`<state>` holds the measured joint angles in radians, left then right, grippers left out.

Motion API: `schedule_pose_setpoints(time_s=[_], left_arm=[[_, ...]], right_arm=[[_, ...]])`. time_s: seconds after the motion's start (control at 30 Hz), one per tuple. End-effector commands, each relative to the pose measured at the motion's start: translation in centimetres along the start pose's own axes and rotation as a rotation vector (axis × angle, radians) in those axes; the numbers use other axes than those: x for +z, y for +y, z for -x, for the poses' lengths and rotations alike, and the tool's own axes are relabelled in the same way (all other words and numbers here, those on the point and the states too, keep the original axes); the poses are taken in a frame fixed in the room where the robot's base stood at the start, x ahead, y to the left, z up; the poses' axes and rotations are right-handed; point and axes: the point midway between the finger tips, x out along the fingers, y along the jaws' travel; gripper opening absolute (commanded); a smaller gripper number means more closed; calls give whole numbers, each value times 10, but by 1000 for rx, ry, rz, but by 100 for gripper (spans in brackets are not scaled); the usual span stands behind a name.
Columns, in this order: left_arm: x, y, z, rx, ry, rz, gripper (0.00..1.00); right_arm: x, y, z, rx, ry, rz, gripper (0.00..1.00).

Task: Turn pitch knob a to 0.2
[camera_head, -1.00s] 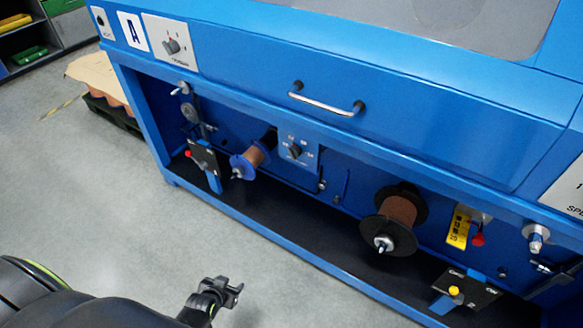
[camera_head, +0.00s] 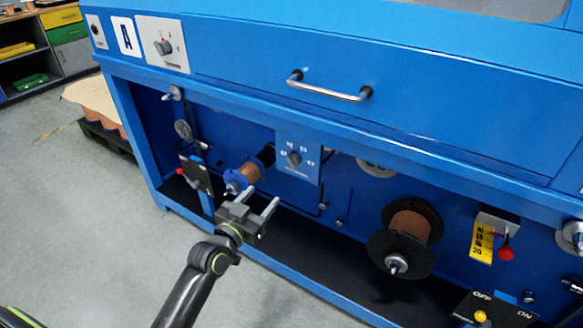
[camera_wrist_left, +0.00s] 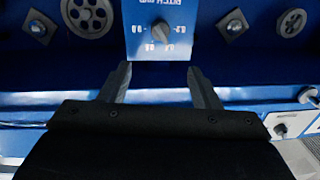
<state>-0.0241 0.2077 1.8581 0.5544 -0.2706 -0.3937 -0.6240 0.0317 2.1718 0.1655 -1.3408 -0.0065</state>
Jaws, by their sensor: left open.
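The pitch knob (camera_head: 293,158) is a dark grey dial on a pale blue plate inside the open front of the blue machine. In the left wrist view the knob (camera_wrist_left: 161,31) appears upside down, with PITCH lettering and numbers around it. I cannot clearly tell which number it points to. My left gripper (camera_head: 262,195) is open and empty, in front of and below the plate, apart from the knob. In the left wrist view its two fingers (camera_wrist_left: 158,68) point toward the plate, with the knob roughly centred between them. My right gripper is not in view.
A copper spool with blue flanges (camera_head: 240,178) sits close to the left gripper. A larger black-flanged spool (camera_head: 408,236) is to the right. A drawer handle (camera_head: 328,88) and overhanging edge are above. Another knob (camera_head: 164,47) is on the upper panel beside the letter A.

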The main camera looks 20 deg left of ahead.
Motion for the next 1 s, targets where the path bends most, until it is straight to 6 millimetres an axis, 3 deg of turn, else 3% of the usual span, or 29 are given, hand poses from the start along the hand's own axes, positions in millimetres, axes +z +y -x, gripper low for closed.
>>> schedule_pose_setpoints(time_s=[0.6,0.8,1.0], left_arm=[[1,0,-120,0,0,0,57],[2,0,-147,0,-2,1,57],[1,0,-159,0,-1,1,57]], right_arm=[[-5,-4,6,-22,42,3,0],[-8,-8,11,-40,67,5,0],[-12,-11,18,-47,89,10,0]])
